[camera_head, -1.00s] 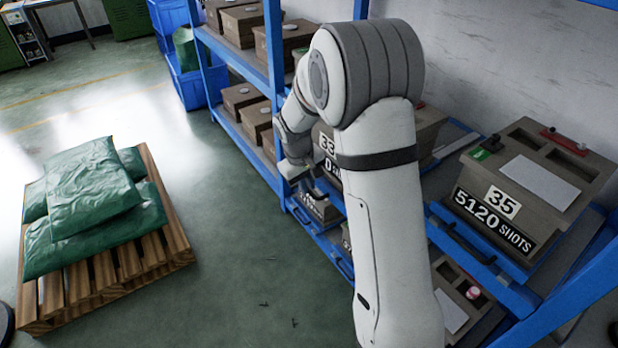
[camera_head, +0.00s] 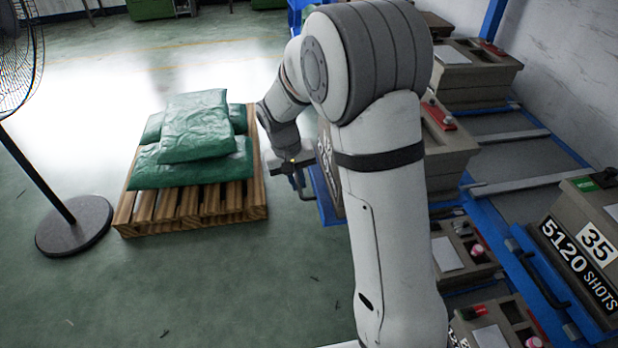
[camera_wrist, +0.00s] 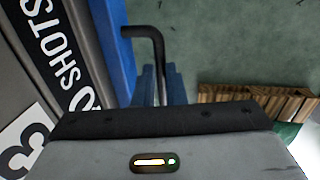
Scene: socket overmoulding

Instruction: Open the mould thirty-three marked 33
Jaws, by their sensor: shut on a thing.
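Mould thirty-three (camera_head: 455,150) is a grey-brown block with a red lever and a pale knob on top, partly hidden behind my arm. Its label face (camera_head: 326,160) shows only as a sliver left of my arm. In the wrist view its black plate (camera_wrist: 62,65) reads SHOTS, with a white number tag (camera_wrist: 25,140) showing a 3. It stands on a blue tray (camera_head: 326,190), whose edge (camera_wrist: 120,50) also shows in the wrist view. My gripper (camera_head: 294,165) is shut on the tray's black bar handle (camera_wrist: 155,38). The exact finger contact is partly hidden.
Mould 35 (camera_head: 590,245) stands on a blue tray at the right. Other moulds (camera_head: 465,245) are lower down. Grey rails (camera_head: 510,188) show bare beside mould thirty-three. A pallet (camera_head: 190,208) with green sacks and a fan (camera_head: 75,225) stand left; open floor lies in front.

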